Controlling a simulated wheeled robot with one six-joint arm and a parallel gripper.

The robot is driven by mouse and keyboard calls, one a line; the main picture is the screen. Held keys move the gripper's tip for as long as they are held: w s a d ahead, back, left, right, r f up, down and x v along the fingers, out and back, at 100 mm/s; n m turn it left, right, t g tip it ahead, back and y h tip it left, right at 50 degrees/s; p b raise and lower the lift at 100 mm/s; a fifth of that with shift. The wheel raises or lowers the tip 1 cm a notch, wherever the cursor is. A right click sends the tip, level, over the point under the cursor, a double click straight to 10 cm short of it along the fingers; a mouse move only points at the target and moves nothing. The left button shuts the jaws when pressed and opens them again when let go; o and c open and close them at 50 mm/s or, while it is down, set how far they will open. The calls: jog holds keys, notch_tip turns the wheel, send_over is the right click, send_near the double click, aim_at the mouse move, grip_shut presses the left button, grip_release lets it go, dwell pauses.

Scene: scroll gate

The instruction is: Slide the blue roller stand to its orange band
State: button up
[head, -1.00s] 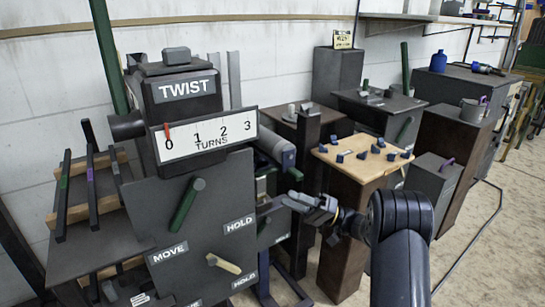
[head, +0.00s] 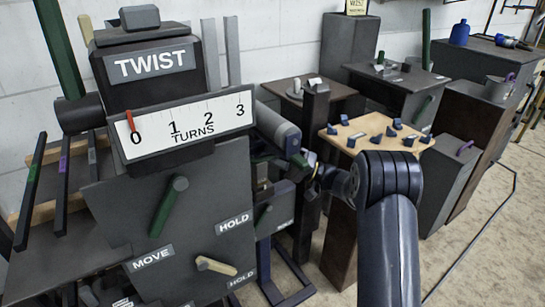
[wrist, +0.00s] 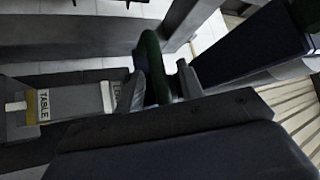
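In the head view a grey roller (head: 278,128) shows partly behind the TWIST box, with a dark blue floor frame (head: 285,270) below it; I take these for the blue roller stand. Its orange band cannot be made out. My gripper (head: 306,165) is at the roller's right end, beside a small green part. In the wrist view a dark green bar (wrist: 152,66) stands between the two fingers of my gripper (wrist: 162,88). The left finger is close against the bar, and a narrow gap shows at the right finger.
The TWIST box (head: 150,62) with its dial (head: 185,125) at 0 and the lever panel (head: 175,215) fill the left. A wooden-topped stand (head: 375,132) with small blue pieces is at the right. A TABLE label (wrist: 43,105) shows in the wrist view. Open floor lies at the lower right.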

jog(key=shift+a, duration=0.1)
jog(key=shift+c, duration=0.6)
grip_shut()
